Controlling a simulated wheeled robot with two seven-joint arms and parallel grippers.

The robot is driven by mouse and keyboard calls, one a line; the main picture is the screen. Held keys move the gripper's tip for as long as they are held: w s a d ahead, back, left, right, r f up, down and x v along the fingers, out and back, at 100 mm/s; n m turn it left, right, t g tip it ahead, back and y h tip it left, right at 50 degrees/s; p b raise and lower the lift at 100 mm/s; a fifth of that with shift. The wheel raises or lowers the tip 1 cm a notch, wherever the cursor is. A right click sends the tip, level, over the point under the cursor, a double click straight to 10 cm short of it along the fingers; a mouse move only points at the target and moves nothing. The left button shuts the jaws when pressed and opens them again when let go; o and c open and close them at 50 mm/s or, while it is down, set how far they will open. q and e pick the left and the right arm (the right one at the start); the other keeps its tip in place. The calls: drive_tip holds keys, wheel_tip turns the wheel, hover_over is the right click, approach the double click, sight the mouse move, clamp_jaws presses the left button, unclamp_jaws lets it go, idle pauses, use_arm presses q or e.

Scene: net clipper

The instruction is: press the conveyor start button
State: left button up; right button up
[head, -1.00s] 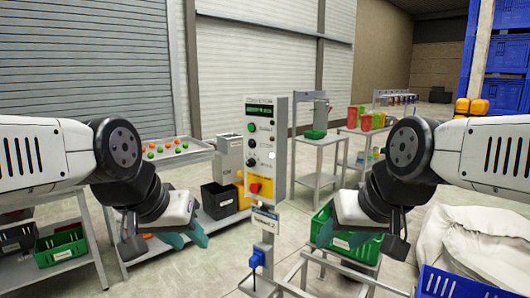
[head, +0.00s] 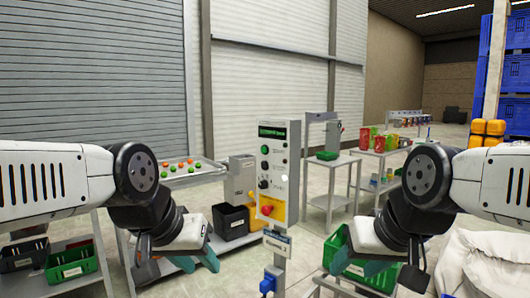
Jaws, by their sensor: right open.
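A grey upright control box (head: 290,160) stands on a post in the middle of the head view. Its face carries a green display, a green button (head: 265,150) near the top, a dark button (head: 264,167), a black knob (head: 263,184) and a red stop button on a yellow plate (head: 266,210). The labels are too small to read. My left gripper (head: 196,260) is lower left of the box, empty, its teal fingertips apart. My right gripper (head: 355,264) is lower right of the box, open and empty. Neither touches the box.
A small sign (head: 277,242) and a blue fitting (head: 267,284) are on the post below the box. A green crate (head: 338,246) is behind my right gripper.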

use_arm(q)
clamp_jaws()
idle(1.7)
